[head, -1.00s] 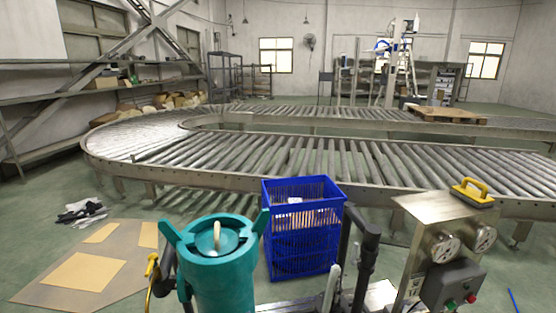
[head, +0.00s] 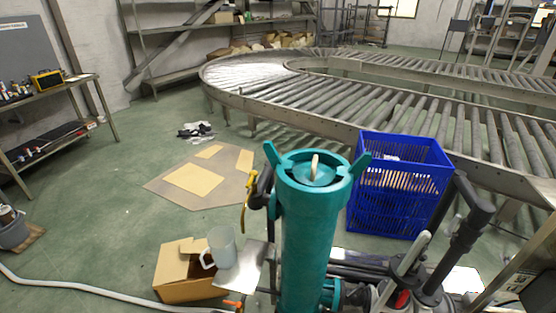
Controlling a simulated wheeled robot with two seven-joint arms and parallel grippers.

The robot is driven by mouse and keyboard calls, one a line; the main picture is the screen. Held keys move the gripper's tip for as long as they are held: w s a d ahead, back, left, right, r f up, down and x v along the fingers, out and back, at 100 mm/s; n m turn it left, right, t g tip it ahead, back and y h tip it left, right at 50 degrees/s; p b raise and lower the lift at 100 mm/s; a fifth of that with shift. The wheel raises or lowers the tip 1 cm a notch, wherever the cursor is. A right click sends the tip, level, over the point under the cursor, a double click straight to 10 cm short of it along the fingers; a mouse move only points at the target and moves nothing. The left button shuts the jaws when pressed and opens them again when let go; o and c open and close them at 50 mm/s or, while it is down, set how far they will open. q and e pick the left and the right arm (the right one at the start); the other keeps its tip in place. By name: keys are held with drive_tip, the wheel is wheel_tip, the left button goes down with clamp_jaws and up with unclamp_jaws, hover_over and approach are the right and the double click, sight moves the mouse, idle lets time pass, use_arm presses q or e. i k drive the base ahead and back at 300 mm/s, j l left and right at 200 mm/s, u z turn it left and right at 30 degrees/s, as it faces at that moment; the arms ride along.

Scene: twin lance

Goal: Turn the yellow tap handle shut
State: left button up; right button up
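The yellow tap handle (head: 248,194) shows in the head view, on the left side of a tall teal canister (head: 307,225). It is a thin yellow lever that points mostly downward from a dark valve body (head: 263,186) at the canister's upper side. I cannot tell from this angle how far it is turned. A translucent jug (head: 222,249) stands lower down, left of the canister. Neither of my grippers is in view.
A cardboard box (head: 188,277) stands at the lower left beside a pale hose (head: 85,286). An orange-handled fitting (head: 234,304) is low by the canister. A blue crate (head: 398,205) and dark pipes (head: 470,215) stand right. Open floor lies left, with flat cardboard (head: 207,177).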

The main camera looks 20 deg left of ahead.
sight(253, 175)
drive_tip(key=j+z, duration=0.35)
drive_tip(key=j, duration=0.25)
drive_tip(key=j+z, duration=0.3)
drive_tip(key=j, duration=0.3)
